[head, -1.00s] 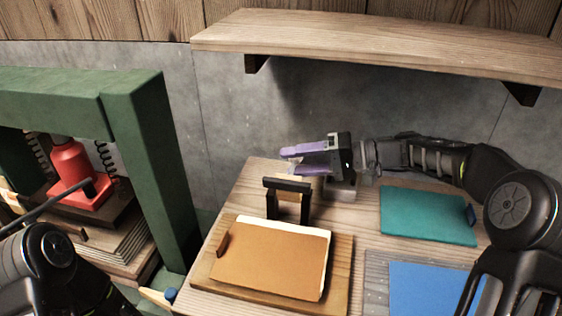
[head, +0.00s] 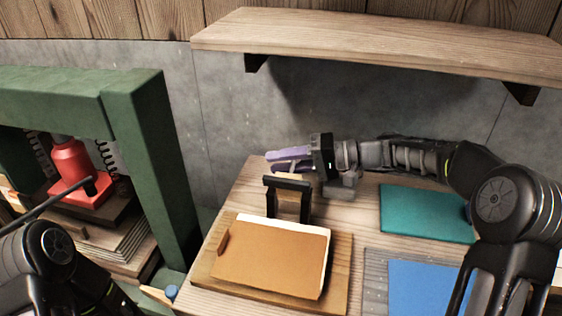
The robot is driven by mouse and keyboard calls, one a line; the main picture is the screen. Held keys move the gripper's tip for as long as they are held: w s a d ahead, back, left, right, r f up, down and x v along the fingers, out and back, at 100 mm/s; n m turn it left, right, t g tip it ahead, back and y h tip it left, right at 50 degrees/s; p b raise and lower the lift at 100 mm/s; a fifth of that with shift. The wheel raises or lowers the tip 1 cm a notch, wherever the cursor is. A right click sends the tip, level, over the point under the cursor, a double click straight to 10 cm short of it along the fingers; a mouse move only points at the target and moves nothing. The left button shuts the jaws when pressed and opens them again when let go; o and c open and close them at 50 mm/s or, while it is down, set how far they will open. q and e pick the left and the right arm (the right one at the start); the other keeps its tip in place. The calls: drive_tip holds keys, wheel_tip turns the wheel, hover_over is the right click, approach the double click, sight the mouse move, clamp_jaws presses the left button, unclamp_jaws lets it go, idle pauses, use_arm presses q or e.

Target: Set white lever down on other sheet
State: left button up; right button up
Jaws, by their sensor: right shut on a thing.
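My right gripper (head: 287,160), with purple fingers, is over the back left of the wooden table (head: 340,236), just behind the black-handled frame (head: 287,183). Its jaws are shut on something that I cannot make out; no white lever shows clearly. An orange-brown sheet (head: 268,262) with a white layer under it and a small brown tab lies on a wooden board at the front. A teal sheet (head: 426,213) lies at the back right and a blue sheet (head: 425,287) at the front right. My left gripper is outside the picture.
A wooden shelf (head: 380,45) hangs on the wall above my right arm. A green press frame (head: 148,150) with a red jack (head: 72,168) stands at the left. A pale bar with a blue end (head: 172,292) is beside the table's front left.

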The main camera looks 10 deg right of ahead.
clamp_jaws()
idle(0.8)
